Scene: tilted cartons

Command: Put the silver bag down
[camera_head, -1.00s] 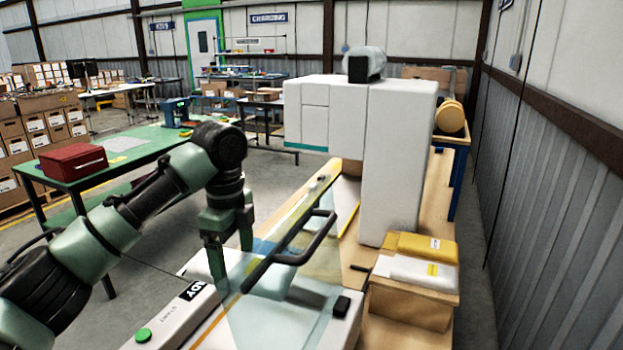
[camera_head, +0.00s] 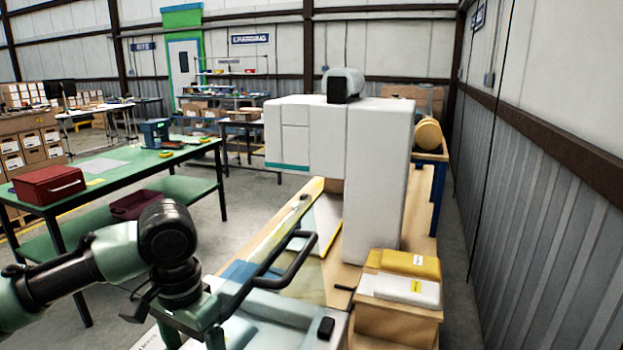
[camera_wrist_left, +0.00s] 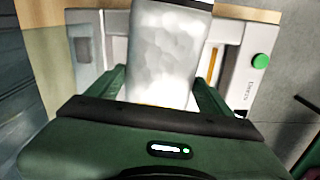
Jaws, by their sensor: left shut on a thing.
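The silver bag (camera_wrist_left: 168,50), crinkled with a dark band at its far end, is held between the fingers of my left gripper (camera_wrist_left: 162,92) in the left wrist view. It hangs over a white machine bed (camera_wrist_left: 232,75) with a green button (camera_wrist_left: 260,61); whether it touches the bed I cannot tell. In the head view my left gripper (camera_head: 192,334) is at the bottom edge, left of the machine's clear lid with a dark handle (camera_head: 288,265). The bag cannot be made out there. My right gripper is out of view.
A carton (camera_head: 396,322) at the right holds a yellow bag (camera_head: 403,262) and a white bag (camera_head: 400,290). A tall white machine housing (camera_head: 375,185) stands behind. A green table (camera_head: 130,168) with a red box (camera_head: 48,185) is at the left.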

